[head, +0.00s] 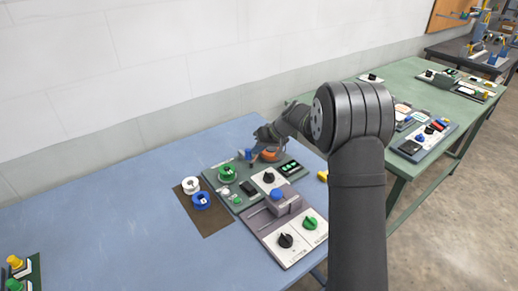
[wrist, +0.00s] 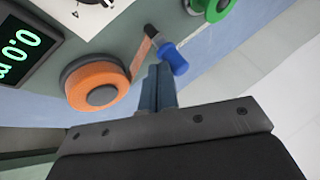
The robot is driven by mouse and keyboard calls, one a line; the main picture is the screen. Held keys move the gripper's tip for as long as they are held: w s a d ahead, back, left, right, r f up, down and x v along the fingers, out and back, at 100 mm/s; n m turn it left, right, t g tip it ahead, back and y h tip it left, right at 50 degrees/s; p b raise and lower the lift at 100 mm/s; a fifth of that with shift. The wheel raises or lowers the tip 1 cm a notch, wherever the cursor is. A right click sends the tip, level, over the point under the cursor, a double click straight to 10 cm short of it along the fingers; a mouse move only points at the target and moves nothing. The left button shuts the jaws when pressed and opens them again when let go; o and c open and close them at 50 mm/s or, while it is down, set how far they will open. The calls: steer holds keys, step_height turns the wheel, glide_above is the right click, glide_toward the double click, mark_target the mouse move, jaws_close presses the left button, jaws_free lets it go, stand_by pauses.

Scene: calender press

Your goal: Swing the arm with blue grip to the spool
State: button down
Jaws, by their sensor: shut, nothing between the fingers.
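The orange spool (wrist: 92,86) with a grey hub lies at left in the wrist view, and it also shows in the head view (head: 270,155). The blue grip (wrist: 174,58) is right beside my fingertips, on a small dark arm end (wrist: 151,32). An orange-brown strip (wrist: 141,56) runs between that end and the spool's edge. In the head view the blue grip (head: 248,154) is left of the orange spool.
A green spool (head: 227,173), black knob and green display (head: 290,168) share the panel. A white spool (head: 191,185) and a blue spool (head: 200,201) lie on a brown mat. A grey press unit with a blue knob (head: 277,194) stands in front. The blue table's left is mostly clear.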

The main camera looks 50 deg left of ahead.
mark_target(248, 156)
steer(key=shift+s+m, duration=0.25)
steer(key=shift+m, duration=0.15)
steer(key=shift+s+d+m+t+y, duration=0.15)
steer(key=shift+s+m+t+y, duration=0.05)
steer(key=shift+s+m+t, duration=0.55)
steer(key=shift+s+d+m+t+y, duration=0.1)
steer(key=shift+s+m+t+y, duration=0.1)
steer(key=shift+s+m+t, duration=0.5)
steer(key=shift+s+a+g, duration=0.15)
steer(key=shift+s, duration=0.45)
steer(key=shift+s+a+g, duration=0.1)
steer(key=shift+s+a, duration=0.05)
steer(key=shift+s, duration=0.45)
steer(key=shift+s, duration=0.2)
steer(key=shift+w+d, duration=0.25)
steer(key=shift+d, duration=0.2)
steer(key=w+d, duration=0.2)
steer(key=d, duration=0.1)
steer(key=shift+w, duration=0.1)
steer(key=s+v, duration=0.2)
steer(key=v, duration=0.7)
steer(key=shift+d+r, duration=0.2)
steer(key=shift+r, duration=0.2)
